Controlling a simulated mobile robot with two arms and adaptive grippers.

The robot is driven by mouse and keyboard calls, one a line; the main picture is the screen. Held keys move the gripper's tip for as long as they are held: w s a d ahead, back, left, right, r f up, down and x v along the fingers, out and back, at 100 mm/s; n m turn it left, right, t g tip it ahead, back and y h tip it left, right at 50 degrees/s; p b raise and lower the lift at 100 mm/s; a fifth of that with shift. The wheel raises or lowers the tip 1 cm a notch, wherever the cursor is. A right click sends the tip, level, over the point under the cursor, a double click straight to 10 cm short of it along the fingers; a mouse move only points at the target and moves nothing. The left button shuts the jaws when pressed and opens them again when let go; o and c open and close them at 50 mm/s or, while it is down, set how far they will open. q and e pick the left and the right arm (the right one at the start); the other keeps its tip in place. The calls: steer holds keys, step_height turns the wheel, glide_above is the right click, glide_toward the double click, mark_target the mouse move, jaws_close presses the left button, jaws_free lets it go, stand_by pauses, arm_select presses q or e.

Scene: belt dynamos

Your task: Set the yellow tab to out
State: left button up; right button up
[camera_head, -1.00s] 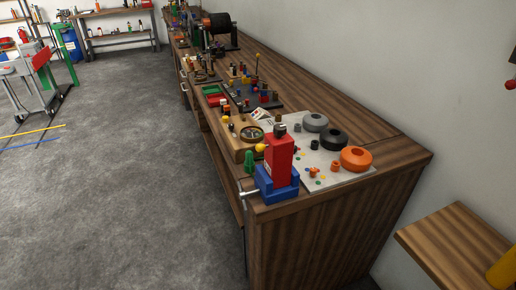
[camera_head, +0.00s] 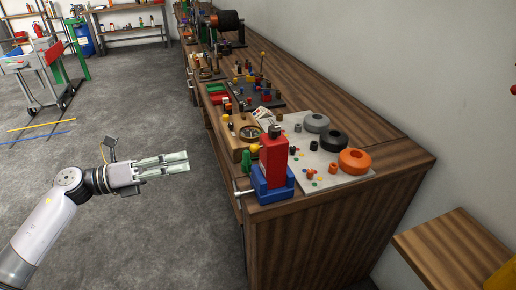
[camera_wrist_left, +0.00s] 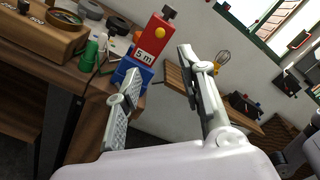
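A red upright block (camera_head: 274,160) stands in a blue base (camera_head: 271,184) at the near left corner of the workbench. A yellow knob (camera_head: 255,149), seemingly the yellow tab, sticks out from its left side. In the left wrist view, the red block (camera_wrist_left: 149,40) has a "5 m" label and the yellow knob (camera_wrist_left: 160,31) on its face. My left gripper (camera_head: 187,161) is over the floor, left of the bench and apart from the block. In the left wrist view its fingers (camera_wrist_left: 152,66) are spread and empty.
The wooden workbench (camera_head: 340,195) holds an orange ring (camera_head: 355,160), black and grey rings and a wooden board (camera_head: 240,140) with a round dial behind the red block. A green piece (camera_head: 246,160) stands close to its left.

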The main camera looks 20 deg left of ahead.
mark_target(256, 148)
arm_select(q)
steer(key=p+x, duration=0.5)
steer(key=x, duration=1.2)
steer(key=shift+w, duration=0.1)
steer(key=shift+c, duration=0.5)
jaws_close()
